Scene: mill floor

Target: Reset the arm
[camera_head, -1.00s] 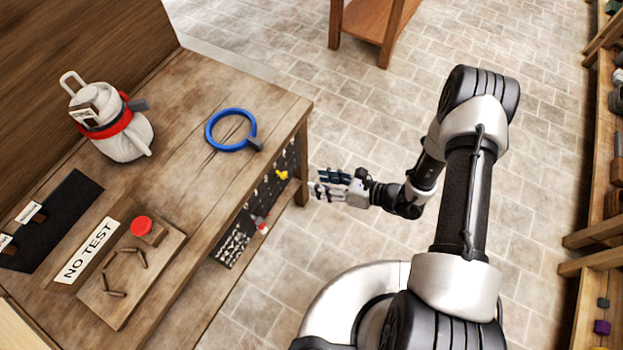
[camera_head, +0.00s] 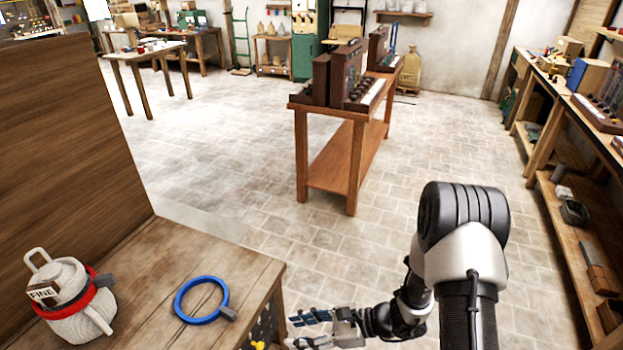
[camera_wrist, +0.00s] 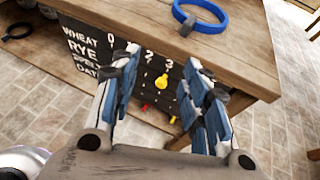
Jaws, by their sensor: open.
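My gripper (camera_head: 312,328) is beside the right end of the wooden bench (camera_head: 165,248) in the head view, low over the floor. In the wrist view its two blue-padded fingers (camera_wrist: 165,95) are spread apart with nothing between them. Beyond them is a dark board (camera_wrist: 95,50) on the bench's side, lettered WHEAT and RYE, with a yellow peg (camera_wrist: 185,97) on it. My arm is bent, with its elbow raised at the right of the head view.
A blue ring clamp (camera_head: 201,301) and a white sack with a red band and FINE tag (camera_head: 70,310) are on the bench. A wooden table (camera_head: 340,117) with dark cases stands ahead. Shelving (camera_head: 570,240) lines the right. Floor between is clear.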

